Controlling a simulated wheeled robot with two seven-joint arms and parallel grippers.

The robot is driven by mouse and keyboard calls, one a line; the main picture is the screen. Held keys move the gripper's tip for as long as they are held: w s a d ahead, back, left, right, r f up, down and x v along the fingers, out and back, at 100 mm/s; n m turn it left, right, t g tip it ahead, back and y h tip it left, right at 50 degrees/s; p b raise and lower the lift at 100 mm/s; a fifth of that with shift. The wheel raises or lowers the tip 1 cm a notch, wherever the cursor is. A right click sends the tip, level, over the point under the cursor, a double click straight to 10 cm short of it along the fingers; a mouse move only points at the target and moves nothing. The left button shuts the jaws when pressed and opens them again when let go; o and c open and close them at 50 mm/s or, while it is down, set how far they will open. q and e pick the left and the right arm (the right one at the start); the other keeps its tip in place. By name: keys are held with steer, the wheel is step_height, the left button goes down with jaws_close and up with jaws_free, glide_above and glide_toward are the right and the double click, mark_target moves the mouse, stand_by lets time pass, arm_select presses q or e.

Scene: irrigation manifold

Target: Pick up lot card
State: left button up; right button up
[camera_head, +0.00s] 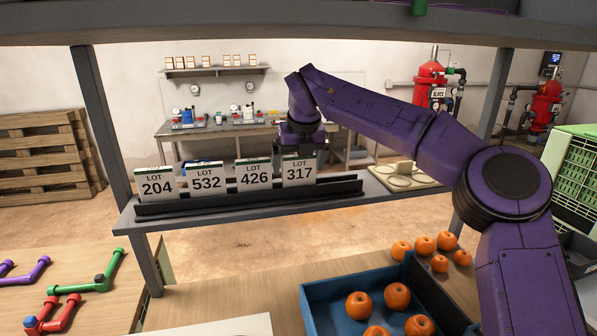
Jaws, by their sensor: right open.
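Several white lot cards with green top edges stand upright in a dark slotted rail (250,199) on the grey shelf. From left to right they are LOT 204 (156,185), LOT 532 (206,178), LOT 426 (254,174) and LOT 317 (299,171). My right gripper (300,148) is open and points down right at the top of the LOT 317 card. Its fingertips are small and dark, so I cannot tell whether they touch the card. My left gripper is not in view.
A cream holder with round recesses (405,180) sits on the shelf to the right. Shelf posts (102,130) stand at both sides. Below are a blue crate (318,301) of oranges, loose oranges (424,245) and coloured pipe pieces (90,286).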

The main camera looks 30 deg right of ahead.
steer(key=shift+s+a+r, duration=0.1)
steer(key=c, duration=0.8)
steer(key=shift+r, duration=0.1)
